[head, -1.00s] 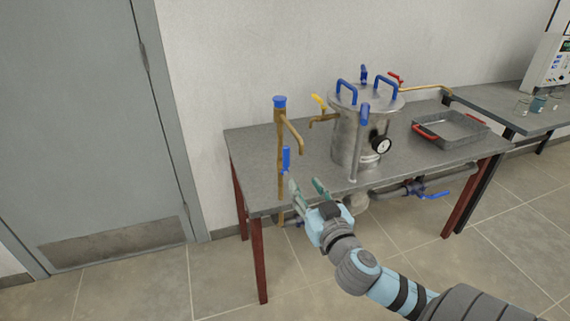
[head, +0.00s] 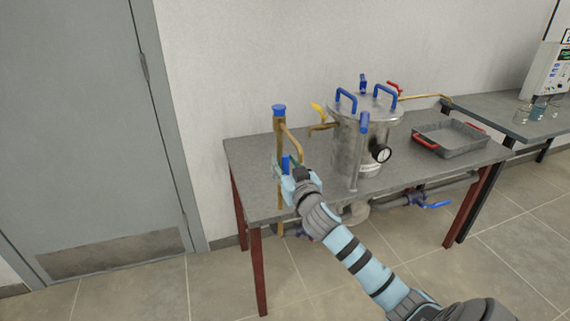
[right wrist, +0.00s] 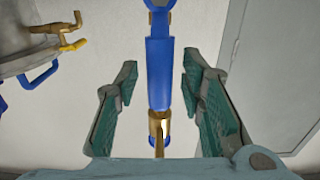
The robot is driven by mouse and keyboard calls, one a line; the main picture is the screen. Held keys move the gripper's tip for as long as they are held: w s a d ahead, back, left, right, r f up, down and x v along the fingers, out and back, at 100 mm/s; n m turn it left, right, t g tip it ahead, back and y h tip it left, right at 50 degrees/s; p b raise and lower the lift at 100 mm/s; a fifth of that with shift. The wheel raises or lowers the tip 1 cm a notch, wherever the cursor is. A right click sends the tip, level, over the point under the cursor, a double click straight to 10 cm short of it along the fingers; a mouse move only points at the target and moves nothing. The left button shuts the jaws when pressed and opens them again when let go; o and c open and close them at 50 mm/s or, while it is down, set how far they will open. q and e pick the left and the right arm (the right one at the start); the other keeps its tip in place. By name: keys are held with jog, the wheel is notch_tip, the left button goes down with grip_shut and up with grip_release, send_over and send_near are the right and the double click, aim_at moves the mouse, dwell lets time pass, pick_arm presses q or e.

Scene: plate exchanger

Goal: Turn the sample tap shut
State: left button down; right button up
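A brass standpipe (head: 280,140) with a blue cap stands at the left end of the table. Its blue lever (head: 286,162) hangs on its front side, partly hidden by my right gripper (head: 287,170). In the right wrist view the blue lever (right wrist: 160,75) runs lengthwise between the two green-padded fingers. The fingers are open, with a visible gap on each side of the lever. A brass tap with a yellow handle (head: 318,109) sits on the left side of the steel vessel (head: 350,140); it also shows in the right wrist view (right wrist: 72,45). My left gripper is not in view.
The vessel has blue lid handles and a dial gauge (head: 383,154). A grey tray (head: 455,145) with red handles lies right of it. A blue-handled valve (head: 425,203) is under the table (head: 250,190). A second table with glassware stands at the right.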

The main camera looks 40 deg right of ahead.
grip_shut()
jog(key=w+a+f+n+p, duration=0.2)
jog(key=a+f+n, duration=0.4)
jog(key=n, duration=1.2)
jog(key=shift+f+p, duration=0.3)
jog(key=shift+p, duration=0.6)
